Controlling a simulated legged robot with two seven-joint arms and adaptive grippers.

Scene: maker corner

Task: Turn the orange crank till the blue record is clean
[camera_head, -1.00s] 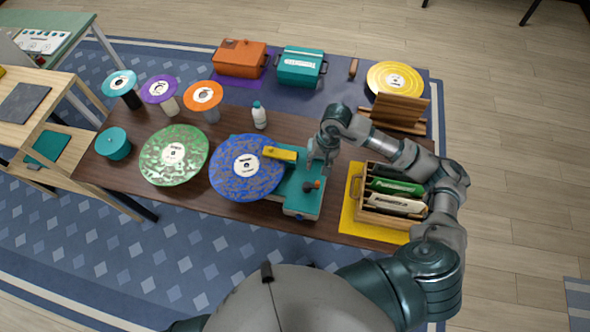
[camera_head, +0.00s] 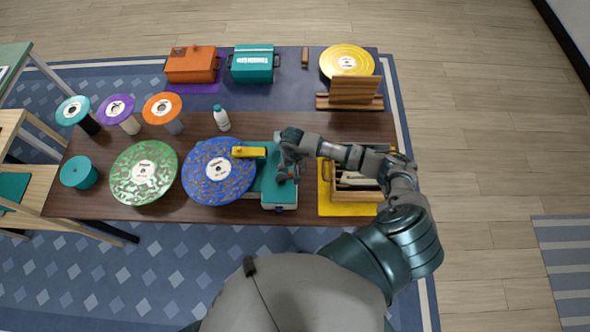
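The blue record (camera_head: 219,171) lies flat on the left side of a teal cleaning machine (camera_head: 279,192), with grey-brown blotches over much of its face. A yellow arm (camera_head: 249,152) reaches over the record's right edge. The orange crank (camera_head: 282,177) is on top of the machine, mostly hidden by my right gripper (camera_head: 286,173). That gripper points down at the crank from above. Its fingers are too small and covered to tell whether they are closed on it. My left gripper is not in view.
A wooden crate of sleeves (camera_head: 326,188) stands on a yellow mat right of the machine, under my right arm. A green blotched record (camera_head: 144,172) lies to the left. A white bottle (camera_head: 222,120) stands behind the blue record. Boxes and a yellow record (camera_head: 347,62) are at the back.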

